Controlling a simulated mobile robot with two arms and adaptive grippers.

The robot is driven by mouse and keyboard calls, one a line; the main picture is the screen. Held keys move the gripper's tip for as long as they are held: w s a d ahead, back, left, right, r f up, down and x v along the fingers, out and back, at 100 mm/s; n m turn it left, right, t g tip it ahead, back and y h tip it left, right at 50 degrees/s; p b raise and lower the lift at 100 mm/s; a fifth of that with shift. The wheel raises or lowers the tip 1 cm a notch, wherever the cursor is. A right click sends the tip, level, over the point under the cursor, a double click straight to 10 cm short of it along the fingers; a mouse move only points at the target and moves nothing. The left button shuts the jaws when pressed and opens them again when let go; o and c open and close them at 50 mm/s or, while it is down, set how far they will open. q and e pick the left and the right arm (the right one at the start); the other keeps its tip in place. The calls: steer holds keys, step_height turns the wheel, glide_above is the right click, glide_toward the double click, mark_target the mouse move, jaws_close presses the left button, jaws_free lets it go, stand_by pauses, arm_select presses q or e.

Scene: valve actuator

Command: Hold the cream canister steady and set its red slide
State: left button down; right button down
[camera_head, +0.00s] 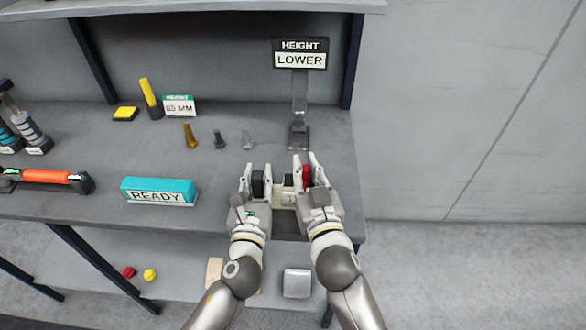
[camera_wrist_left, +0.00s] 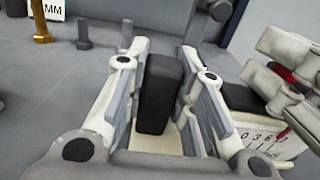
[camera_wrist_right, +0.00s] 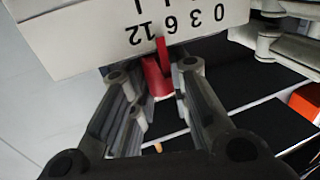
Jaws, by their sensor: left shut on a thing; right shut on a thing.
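The cream canister (camera_head: 284,196) is between my two grippers near the shelf's front edge, partly hidden by them. Its printed scale 0, 3, 6, 12 shows upside down in the right wrist view (camera_wrist_right: 190,30). My left gripper (camera_head: 257,178) is shut on the canister's dark block (camera_wrist_left: 160,95); the cream body shows beside it in the left wrist view (camera_wrist_left: 262,135). My right gripper (camera_head: 304,172) is shut on the red slide (camera_head: 306,178). In the right wrist view the slide (camera_wrist_right: 157,80) sits between the fingers, its pointer between 6 and 12, nearer 6.
Behind stands a sign (camera_head: 300,60) reading HEIGHT LOWER on a post. A teal READY block (camera_head: 158,190), an orange-handled tool (camera_head: 45,177), several pegs, a yellow cylinder (camera_head: 148,93) and a small 65 MM sign (camera_head: 179,105) are to the left.

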arm_select(q)
steer(key=shift+a+f, duration=0.15)
steer(key=shift+f, duration=0.1)
arm_select(e)
steer(key=shift+d+f, duration=0.2)
steer(key=shift+d, duration=0.35)
steer(key=c, duration=1.3)
jaws_free()
steer(key=shift+d, duration=0.15)
steer(key=shift+c, duration=0.2)
steer(key=shift+s, duration=0.1)
steer(key=v, duration=1.1)
steer(key=shift+s, duration=0.4)
